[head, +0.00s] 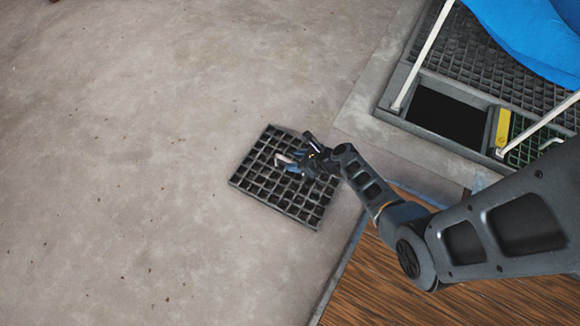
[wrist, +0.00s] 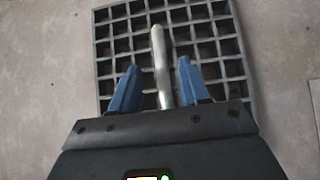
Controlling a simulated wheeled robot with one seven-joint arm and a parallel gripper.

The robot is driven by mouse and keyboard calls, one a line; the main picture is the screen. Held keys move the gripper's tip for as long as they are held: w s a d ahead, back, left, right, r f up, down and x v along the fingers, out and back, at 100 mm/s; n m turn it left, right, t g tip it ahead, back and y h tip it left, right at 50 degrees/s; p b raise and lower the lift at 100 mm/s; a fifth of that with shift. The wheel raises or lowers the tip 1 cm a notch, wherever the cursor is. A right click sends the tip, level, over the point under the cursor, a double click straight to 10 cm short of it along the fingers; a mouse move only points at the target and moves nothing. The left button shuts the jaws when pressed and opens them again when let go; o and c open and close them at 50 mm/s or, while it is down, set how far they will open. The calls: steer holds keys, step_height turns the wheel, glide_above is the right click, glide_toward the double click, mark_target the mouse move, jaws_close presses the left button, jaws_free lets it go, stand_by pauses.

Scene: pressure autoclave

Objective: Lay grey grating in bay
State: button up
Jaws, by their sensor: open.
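The grey grating (head: 257,179) is a square grid panel lying flat on the concrete floor, turned at an angle in the head view. It also fills the upper middle of the wrist view (wrist: 105,48). A pale metal handle bar (wrist: 160,62) shows on it. My gripper (head: 287,161) is over the grating; in the wrist view its two blue fingers (wrist: 156,88) are apart, one on each side of the handle bar. I cannot tell whether they touch it. The bay (head: 447,115) is a dark rectangular opening at the upper right, with no panel in it.
Dark grating (head: 470,50) lies beyond the bay, and a green grating with a yellow strip (head: 502,128) lies to its right. White posts (head: 424,55) rise beside the bay, and a blue object (head: 530,35) is above. Brown wooden boards (head: 385,270) lie below. The floor at left is clear.

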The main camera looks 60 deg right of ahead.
mark_target(292, 161)
steer(key=b+x, duration=0.2)
steer(key=x, duration=0.1)
steer(key=shift+w+d+f, duration=0.15)
steer(key=shift+w+f, duration=0.05)
steer(key=shift+f, duration=0.2)
jaws_close()
stand_by(1.0)
steer(key=shift+r, duration=0.15)
